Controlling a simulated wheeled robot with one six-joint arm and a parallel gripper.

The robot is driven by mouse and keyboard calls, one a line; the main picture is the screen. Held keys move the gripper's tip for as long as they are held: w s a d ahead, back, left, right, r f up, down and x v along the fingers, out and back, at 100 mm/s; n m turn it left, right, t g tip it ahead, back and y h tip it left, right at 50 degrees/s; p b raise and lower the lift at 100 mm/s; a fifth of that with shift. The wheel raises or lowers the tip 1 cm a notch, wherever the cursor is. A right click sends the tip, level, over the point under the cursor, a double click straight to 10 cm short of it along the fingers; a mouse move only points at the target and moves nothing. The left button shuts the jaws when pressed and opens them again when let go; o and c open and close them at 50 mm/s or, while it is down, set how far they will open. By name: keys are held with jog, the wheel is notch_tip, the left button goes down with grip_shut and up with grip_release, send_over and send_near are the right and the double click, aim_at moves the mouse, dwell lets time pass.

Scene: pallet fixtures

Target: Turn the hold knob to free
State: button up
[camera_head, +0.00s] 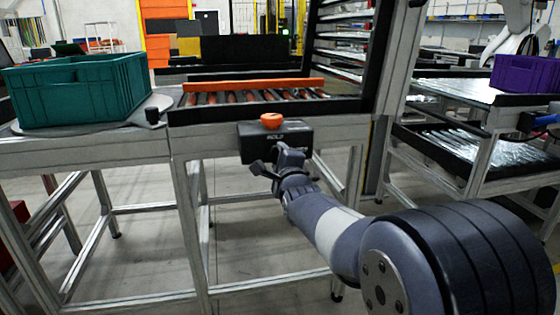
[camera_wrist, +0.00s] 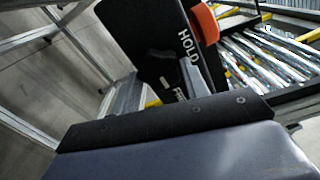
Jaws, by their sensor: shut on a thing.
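The black control box (camera_head: 252,150) is mounted on the front edge of the roller table. Its front face carries the white word HOLD, which also shows on the box in the wrist view (camera_wrist: 150,45). A second label, partly covered, begins with "FR". My gripper (camera_head: 288,157) is at the front face of the box, shut on the hold knob. A grey strip beside the labels in the wrist view is partly covered by my dark wrist housing.
An orange-red button (camera_head: 271,121) stands on top of the box, close above my gripper. Behind it are the table's rollers (camera_head: 240,97) with an orange bar. A green crate (camera_head: 80,90) is at left, a purple crate (camera_head: 525,74) at right. Open floor lies below the table.

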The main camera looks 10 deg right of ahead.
dwell(0.5)
jog(key=o, duration=1)
jog(key=s+p, duration=0.2)
jog(key=s, duration=0.9)
jog(key=shift+w, duration=0.1)
jog(key=w+b, duration=0.2)
jog(key=w, duration=0.8)
jog(key=shift+w, duration=0.4)
jog(key=shift+s, duration=0.1)
